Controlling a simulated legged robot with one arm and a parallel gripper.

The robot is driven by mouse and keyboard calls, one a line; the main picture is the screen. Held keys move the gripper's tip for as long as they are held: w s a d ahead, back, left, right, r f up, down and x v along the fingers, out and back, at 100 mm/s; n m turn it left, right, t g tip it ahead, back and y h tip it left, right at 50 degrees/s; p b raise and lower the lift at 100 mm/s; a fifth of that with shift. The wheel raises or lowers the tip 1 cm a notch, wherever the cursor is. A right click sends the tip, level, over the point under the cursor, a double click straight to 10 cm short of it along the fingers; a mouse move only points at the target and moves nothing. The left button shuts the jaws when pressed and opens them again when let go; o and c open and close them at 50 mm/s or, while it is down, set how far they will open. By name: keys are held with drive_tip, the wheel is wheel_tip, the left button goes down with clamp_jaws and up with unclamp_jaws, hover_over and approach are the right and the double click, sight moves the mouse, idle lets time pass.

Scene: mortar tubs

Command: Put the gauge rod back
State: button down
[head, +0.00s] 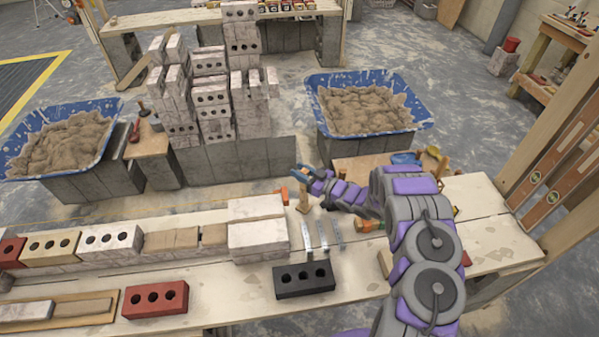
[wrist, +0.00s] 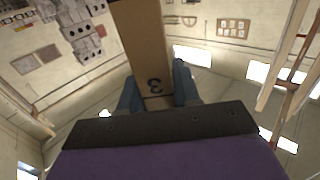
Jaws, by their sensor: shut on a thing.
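The gauge rod (wrist: 150,45) is a flat brown wooden bar with a dark 3 and a line marked on its face, seen in the wrist view. My gripper (wrist: 157,88) is shut on it, with blue fingers on either side, and the rod runs up out of the picture. In the head view my gripper (head: 303,176) is over the far edge of the workbench, between the two mortar tubs. A small tan wooden piece (head: 303,203) shows just below it; I cannot tell whether this is part of the rod. The rod's far end is hidden.
Blue mortar tubs stand at left (head: 108,155) and right (head: 425,112), beyond the workbench (head: 225,306). Pale bricks (head: 257,239), a black brick (head: 303,279) and a red brick (head: 155,299) sit on the bench. A wooden post with levels (head: 560,150) rises at right.

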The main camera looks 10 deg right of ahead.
drive_tip(key=c, duration=1.1)
unclamp_jaws()
drive_tip(key=shift+c, duration=0.2)
drive_tip(key=o, duration=0.4)
drive_tip(key=shift+a, duration=0.55)
drive_tip(key=p+v, duration=0.2)
drive_tip(key=v, duration=1.5)
drive_tip(key=shift+d, duration=0.2)
